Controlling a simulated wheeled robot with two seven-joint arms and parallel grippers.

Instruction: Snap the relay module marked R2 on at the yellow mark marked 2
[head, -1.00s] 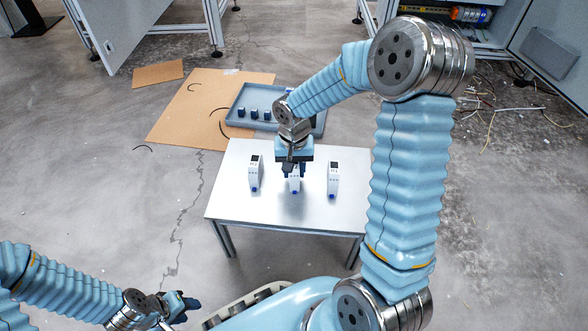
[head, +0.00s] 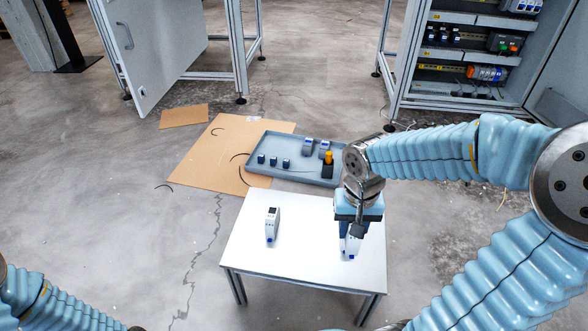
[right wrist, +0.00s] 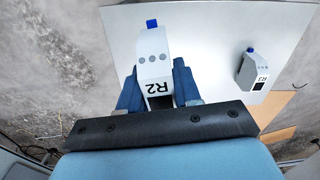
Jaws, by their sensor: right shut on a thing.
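The white relay module marked R2 (right wrist: 153,62), with a blue foot, is between the fingers of my right gripper (right wrist: 158,88), which is shut on it. In the head view my right gripper (head: 350,228) is over the right part of the white table, with a white module (head: 352,243) showing under it. My left gripper is out of view.
The white table (head: 300,255) is otherwise clear. Behind it a grey-blue tray (head: 300,175) holds several small parts, beside cardboard (head: 200,160). The open cabinet at the back right has several fitted modules (head: 485,73). Loose wires lie on the floor.

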